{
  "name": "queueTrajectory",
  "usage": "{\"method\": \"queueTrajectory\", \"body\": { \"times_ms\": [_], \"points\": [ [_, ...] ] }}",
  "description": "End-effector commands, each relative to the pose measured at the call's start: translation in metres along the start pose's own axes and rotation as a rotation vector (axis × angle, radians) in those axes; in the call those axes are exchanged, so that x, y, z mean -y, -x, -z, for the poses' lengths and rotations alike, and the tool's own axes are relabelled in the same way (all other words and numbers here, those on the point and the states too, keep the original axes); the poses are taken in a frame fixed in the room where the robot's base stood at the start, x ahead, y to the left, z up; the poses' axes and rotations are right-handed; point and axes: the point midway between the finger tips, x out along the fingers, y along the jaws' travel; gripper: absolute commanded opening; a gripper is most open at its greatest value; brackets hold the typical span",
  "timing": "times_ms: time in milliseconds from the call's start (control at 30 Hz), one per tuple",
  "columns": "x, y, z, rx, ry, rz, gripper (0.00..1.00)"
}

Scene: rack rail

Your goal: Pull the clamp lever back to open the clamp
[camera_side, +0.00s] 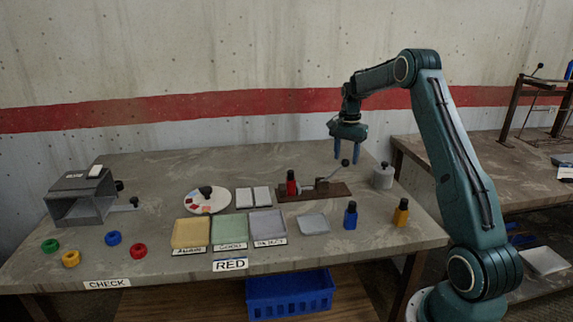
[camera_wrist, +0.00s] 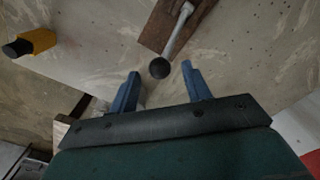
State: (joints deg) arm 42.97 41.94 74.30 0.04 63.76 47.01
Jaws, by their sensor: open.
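The clamp lever (camera_side: 332,172) is a metal rod with a black ball knob, tilted up to the right from the clamp on a brown base (camera_side: 330,192). In the wrist view the knob (camera_wrist: 160,68) lies between and just beyond my fingertips, with the metal rod (camera_wrist: 176,35) running up over the brown base (camera_wrist: 190,22). A red bottle (camera_side: 291,184) with a dark cap stands at the left part of the base. My gripper (camera_side: 347,155) is open and empty, pointing down above the knob; it also shows in the wrist view (camera_wrist: 160,75). I cannot tell any contact with the knob.
A grey round canister (camera_side: 383,177) stands right of the base. Coloured trays (camera_side: 229,230), a palette (camera_side: 207,200) and a grey box (camera_side: 82,198) are to the left. Free table lies behind the base.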

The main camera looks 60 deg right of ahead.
Motion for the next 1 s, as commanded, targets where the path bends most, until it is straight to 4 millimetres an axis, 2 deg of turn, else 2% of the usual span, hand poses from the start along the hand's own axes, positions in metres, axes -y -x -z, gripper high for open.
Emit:
{"method": "queueTrajectory", "body": {
  "times_ms": [200,533,767,800,1000],
  "points": [
    [0.0,-0.014,0.0,0.001,0.0,-0.001,0.48],
    [0.0,-0.016,0.0,0.0,0.0,0.0,0.48],
    [0.0,-0.016,0.0,0.0,0.0,0.0,0.03],
    [0.0,-0.015,0.0,0.0,0.0,0.0,0.0],
    [0.0,-0.015,-0.001,-0.003,0.001,-0.004,0.0]
  ]
}}
